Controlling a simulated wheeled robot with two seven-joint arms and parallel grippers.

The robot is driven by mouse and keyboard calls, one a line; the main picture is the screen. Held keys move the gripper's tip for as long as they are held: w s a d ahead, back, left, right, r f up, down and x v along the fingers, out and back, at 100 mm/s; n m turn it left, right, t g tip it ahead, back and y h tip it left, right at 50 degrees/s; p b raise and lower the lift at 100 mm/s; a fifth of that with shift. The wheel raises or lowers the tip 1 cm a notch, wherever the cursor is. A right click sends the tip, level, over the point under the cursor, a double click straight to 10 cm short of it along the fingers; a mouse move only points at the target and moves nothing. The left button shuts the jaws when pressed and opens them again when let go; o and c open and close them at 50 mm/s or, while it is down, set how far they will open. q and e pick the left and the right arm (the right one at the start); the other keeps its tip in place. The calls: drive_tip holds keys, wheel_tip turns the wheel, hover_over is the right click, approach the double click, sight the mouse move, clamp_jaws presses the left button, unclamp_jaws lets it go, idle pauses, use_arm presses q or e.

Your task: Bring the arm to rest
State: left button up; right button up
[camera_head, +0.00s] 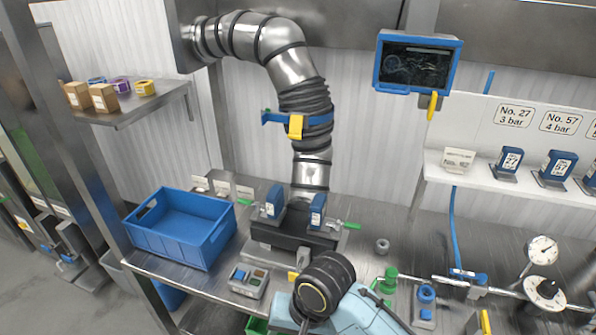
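One of my arms shows at the bottom centre as light blue links around a round black joint, in front of the metal bench (375,225). It overlaps the near edge of the bench in the picture; I cannot tell whether it touches anything. I cannot tell from this view which arm it is. No gripper fingers can be made out, and the lower part of the arm is cut off by the picture's bottom edge. No rice is visible.
An empty blue crate (165,243) stands at the left of the bench. A black fixture with blue blocks (273,202) and a button box (248,281) are near the arm. Green and blue fittings (388,280) and gauges (543,249) lie right. A screen (417,64) hangs above.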

drive_tip(key=s+d+n+t+h, duration=0.1)
drive_tip(key=s+d, duration=0.4)
drive_tip(key=d, duration=0.3)
drive_tip(key=s+d+f+n+t+h, duration=0.1)
drive_tip(key=s+d, duration=0.3)
drive_tip(key=d, duration=0.4)
drive_tip(key=s+d+n+t+h, duration=0.1)
drive_tip(key=s+d, duration=0.4)
drive_tip(key=d, duration=0.2)
wheel_tip(320, 180, down, 35)
drive_tip(key=s+g+b, duration=0.1)
drive_tip(key=s+b, duration=0.1)
drive_tip(key=b, duration=0.7)
use_arm(q)
wheel_tip(320, 180, down, 16)
drive_tip(key=s+b, duration=0.2)
drive_tip(key=b, duration=0.4)
drive_tip(key=shift+s+g+b, duration=0.3)
drive_tip(key=shift+s, duration=0.05)
use_arm(e)
drive_tip(key=s+d+f, duration=0.1)
drive_tip(key=s+f, duration=0.7)
drive_tip(key=f, duration=0.2)
drive_tip(key=s+d+f+g, duration=0.1)
drive_tip(key=s+d+f, duration=0.1)
drive_tip(key=s+f, duration=0.6)
wheel_tip(320, 180, down, 2)
drive_tip(key=shift+f, duration=0.25)
